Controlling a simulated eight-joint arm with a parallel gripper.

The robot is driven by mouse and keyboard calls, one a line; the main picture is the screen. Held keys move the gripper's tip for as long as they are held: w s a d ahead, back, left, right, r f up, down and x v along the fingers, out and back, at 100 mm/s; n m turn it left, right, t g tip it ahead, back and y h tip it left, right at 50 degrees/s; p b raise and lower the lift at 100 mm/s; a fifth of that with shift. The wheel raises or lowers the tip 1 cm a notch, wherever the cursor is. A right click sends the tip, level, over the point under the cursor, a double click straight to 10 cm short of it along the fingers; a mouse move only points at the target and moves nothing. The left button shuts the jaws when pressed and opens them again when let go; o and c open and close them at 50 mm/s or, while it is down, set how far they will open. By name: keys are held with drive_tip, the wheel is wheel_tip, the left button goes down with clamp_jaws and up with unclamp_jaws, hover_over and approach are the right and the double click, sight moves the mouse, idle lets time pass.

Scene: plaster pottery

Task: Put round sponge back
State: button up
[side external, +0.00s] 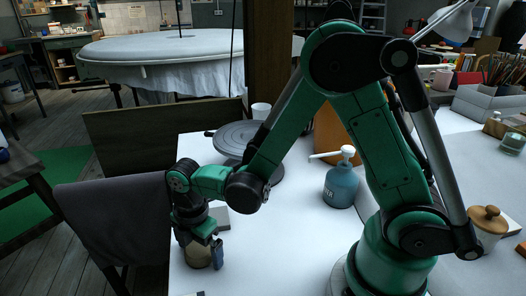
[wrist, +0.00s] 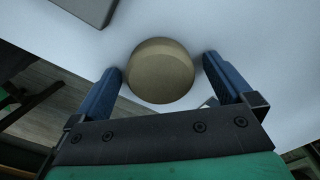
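The round sponge (wrist: 160,72) is a tan disc in the wrist view, on the white table near its edge. In the side view the sponge (side external: 197,256) shows as a tan, rounded shape low at the left of the table, partly covered by my gripper. My gripper (wrist: 161,66) points down at it, with one blue finger on each side. A narrow gap shows between each finger and the sponge, so the gripper is open around or just above it; the exact height is hard to tell.
A grey block (side external: 220,218) lies just behind the gripper. A grey turntable (side external: 243,141), a blue pump bottle (side external: 341,186) and a lidded jar (side external: 487,226) stand further off. A dark cloth (side external: 115,222) hangs beside the table's left edge. The front middle is clear.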

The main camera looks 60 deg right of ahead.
sight(200, 247)
drive_tip(key=shift+r, duration=0.1)
wheel_tip(200, 247, up, 12)
drive_tip(key=s+d+m+t, duration=0.2)
drive_tip(key=d+m+t, duration=0.1)
drive_tip(key=m, duration=0.6)
drive_tip(key=s+d+r+m+t, duration=0.1)
drive_tip(key=d+m+t, duration=0.3)
drive_tip(key=m, duration=0.5)
drive_tip(key=shift+s+r, duration=0.25)
drive_tip(key=shift+s, duration=0.25)
